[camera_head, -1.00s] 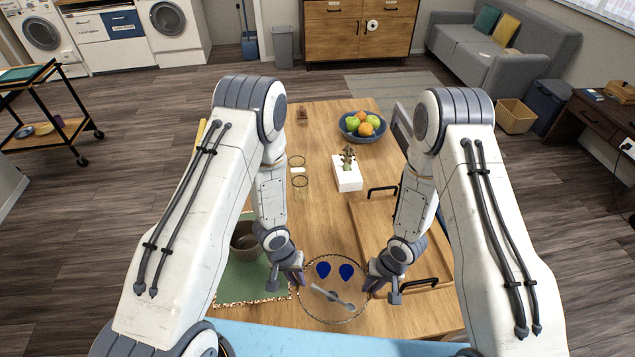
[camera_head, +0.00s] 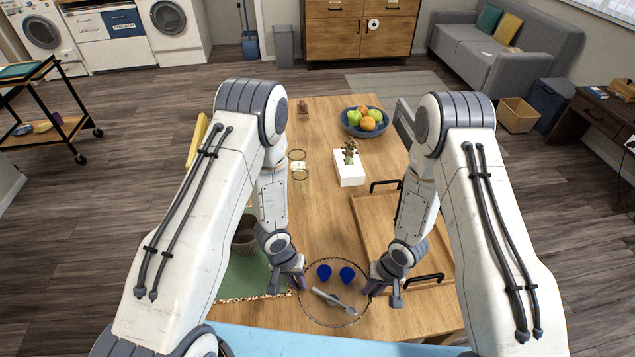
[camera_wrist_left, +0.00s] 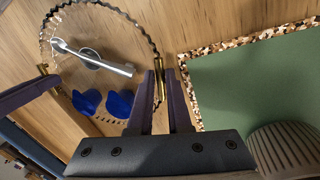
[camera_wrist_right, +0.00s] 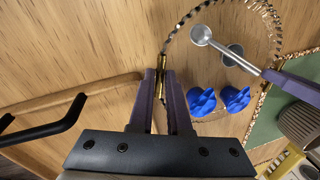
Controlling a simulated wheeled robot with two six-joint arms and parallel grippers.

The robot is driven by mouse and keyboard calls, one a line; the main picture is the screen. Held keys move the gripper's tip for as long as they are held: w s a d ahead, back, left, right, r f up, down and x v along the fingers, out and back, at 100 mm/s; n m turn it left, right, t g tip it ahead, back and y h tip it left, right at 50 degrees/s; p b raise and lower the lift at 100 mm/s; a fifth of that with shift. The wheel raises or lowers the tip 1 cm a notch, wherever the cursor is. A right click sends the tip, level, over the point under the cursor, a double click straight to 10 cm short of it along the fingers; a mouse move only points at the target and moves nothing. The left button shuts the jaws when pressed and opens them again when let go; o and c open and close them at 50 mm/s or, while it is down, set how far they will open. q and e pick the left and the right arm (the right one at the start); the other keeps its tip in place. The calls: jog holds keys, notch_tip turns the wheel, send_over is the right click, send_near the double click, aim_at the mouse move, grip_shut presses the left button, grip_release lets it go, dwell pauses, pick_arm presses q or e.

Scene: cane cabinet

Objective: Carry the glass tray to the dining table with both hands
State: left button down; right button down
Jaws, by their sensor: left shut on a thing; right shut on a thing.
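The glass tray (camera_head: 330,318) is clear and round with a scalloped rim and small brass handles. It is over the front part of a wooden table (camera_head: 318,220); I cannot tell if it touches the top. Two blue cup-like pieces (camera_wrist_right: 217,100) and a metal spoon-like tool (camera_head: 333,301) lie on it. My left gripper (camera_wrist_left: 162,85) is shut on the tray's left handle, and my right gripper (camera_wrist_right: 161,85) is shut on its right handle. In the head view the left gripper (camera_head: 297,284) and right gripper (camera_head: 374,284) flank the tray.
A green mat (camera_head: 240,277) with a ribbed cup (camera_head: 244,238) is left of the tray. A wooden board (camera_head: 385,240) with black handles is to the right. Behind are glasses (camera_head: 300,176), a white planter (camera_head: 350,172) and a fruit bowl (camera_head: 378,130). Bare tabletop lies between.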

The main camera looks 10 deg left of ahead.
pick_arm(q)
jog(key=shift+s+f, duration=0.1)
jog(key=shift+f, duration=0.45)
pick_arm(e)
jog(key=shift+f, duration=0.5)
pick_arm(q)
jog(key=c, duration=0.8)
grip_release()
jog(key=shift+r, duration=0.25)
jog(key=shift+c, duration=0.2)
pick_arm(e)
jog(key=c, duration=0.9)
grip_release()
jog(key=shift+r, duration=0.2)
jog(key=shift+o, duration=0.2)
pick_arm(q)
notch_tip(320, 180, up, 12)
jog(key=a, duration=0.2)
jog(key=shift+a+f, duration=0.15)
jog(key=shift+a, duration=0.05)
pick_arm(e)
notch_tip(320, 180, up, 12)
jog(key=d, duration=0.2)
jog(key=shift+d, duration=0.15)
jog(key=shift+s+f, duration=0.1)
